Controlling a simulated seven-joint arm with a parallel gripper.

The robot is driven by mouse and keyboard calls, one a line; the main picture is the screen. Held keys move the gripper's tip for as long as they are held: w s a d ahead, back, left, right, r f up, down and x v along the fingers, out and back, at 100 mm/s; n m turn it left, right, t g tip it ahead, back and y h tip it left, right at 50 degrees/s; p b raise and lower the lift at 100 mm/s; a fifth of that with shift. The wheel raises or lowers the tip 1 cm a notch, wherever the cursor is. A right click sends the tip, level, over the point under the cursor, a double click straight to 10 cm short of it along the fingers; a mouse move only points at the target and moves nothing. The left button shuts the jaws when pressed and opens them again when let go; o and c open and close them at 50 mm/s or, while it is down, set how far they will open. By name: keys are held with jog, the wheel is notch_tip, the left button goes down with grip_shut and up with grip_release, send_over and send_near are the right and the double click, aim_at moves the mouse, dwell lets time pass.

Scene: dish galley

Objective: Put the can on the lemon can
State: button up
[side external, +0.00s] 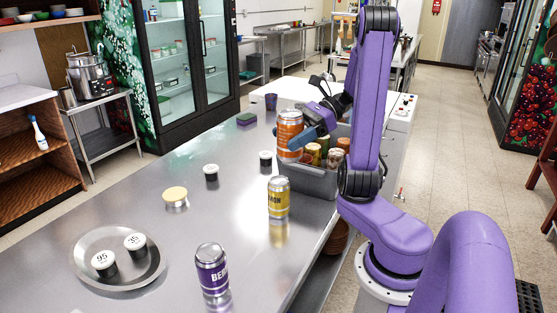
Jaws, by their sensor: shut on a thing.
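My gripper (308,136) is shut on an orange can (289,130) with a silver top. It holds the can upright, above the table and in front of the left end of the grey bin. The yellow lemon can (278,198) stands upright on the steel table, below and a little left of the held can and apart from it. Its top is bare. A purple can (212,269) stands upright at the table's front. The far side of the orange can is hidden.
A grey bin (318,184) with several cans stands by my arm. A round tray (84,277) holds two dark weights (104,264). Small black-and-white pieces (211,173) and a yellow-topped one (175,196) stand left. A sponge (246,119) and dark cup (271,102) are farther back.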

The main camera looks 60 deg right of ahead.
jog(key=w+f, duration=0.1)
jog(key=f, duration=0.1)
jog(key=w+d+f, duration=0.1)
jog(key=w+f, duration=0.1)
jog(key=w+d+f, duration=0.1)
jog(key=f, duration=0.1)
jog(key=shift+w, duration=0.25)
jog(key=shift+f, duration=1.4)
jog(key=shift+f, duration=0.1)
jog(key=o, duration=1.3)
jog(key=shift+f, duration=0.1)
jog(key=shift+o, duration=0.2)
jog(key=v, duration=1.2)
jog(key=shift+s, duration=0.15)
